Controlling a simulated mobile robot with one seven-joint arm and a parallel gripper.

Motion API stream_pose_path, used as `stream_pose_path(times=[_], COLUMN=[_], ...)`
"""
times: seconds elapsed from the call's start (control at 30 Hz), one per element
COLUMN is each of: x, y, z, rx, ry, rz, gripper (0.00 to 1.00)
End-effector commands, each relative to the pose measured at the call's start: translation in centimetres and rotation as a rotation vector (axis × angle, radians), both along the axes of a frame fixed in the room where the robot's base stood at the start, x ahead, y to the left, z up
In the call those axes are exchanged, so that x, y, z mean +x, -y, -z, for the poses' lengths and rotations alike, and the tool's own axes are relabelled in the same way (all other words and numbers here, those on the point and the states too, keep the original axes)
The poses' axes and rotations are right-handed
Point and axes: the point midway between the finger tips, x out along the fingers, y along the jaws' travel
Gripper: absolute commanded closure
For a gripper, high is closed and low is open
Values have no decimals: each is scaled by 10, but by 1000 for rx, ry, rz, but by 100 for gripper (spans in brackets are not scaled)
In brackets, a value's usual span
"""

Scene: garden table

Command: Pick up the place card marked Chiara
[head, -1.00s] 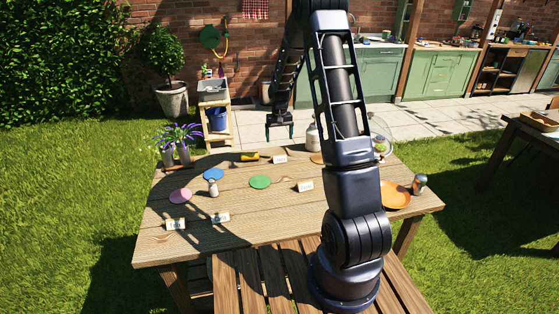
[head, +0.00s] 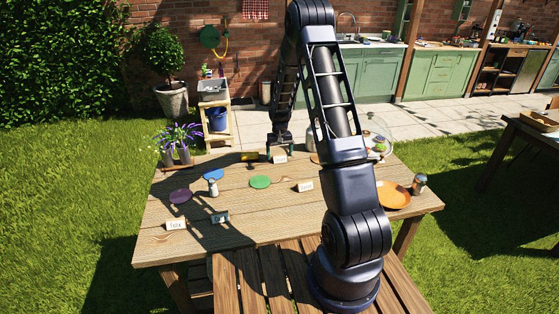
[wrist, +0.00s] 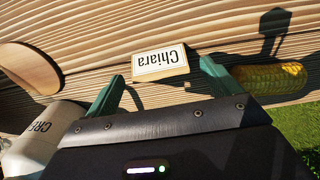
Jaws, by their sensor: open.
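The place card marked Chiara (wrist: 160,62) is a small cream tent card with dark lettering, upside down in the wrist view. It stands on the wooden table (head: 165,250) near its far edge, and the same card shows in the head view (head: 280,160). My gripper (wrist: 162,80) is open, with one green fingertip on each side of the card. The card appears between or just beyond the fingertips; I cannot tell whether either touches it. In the head view my gripper (head: 281,150) is low, just above and behind the card.
A corn cob (wrist: 268,78) lies close beside one finger. A pale canister (wrist: 45,135) lettered "CRE" and a round wooden board (wrist: 25,68) are on the other side. Other cards, including Felix (head: 176,224), coasters and a shaker (head: 213,188) stand nearer the front.

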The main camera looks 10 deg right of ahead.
Motion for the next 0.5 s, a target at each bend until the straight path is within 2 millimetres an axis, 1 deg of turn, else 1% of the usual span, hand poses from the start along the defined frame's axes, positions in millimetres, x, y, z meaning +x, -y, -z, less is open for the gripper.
stream_pose_path(times=[0.03, 0.1, 0.33, 0.37, 0.4, 0.47, 0.5], x=[0, 0, 0, 0, 0, 0, 0], y=[0, 0, 0, 0, 0, 0, 0], z=[8, 13, 16, 16, 16, 16, 16], rx=[0, 0, 0, 0, 0, 0, 0], ry=[-2, -1, 0, 0, 0, 0, 0], rz=[0, 0, 0, 0, 0, 0, 0], gripper=[11, 11, 11, 13, 21, 32, 40])
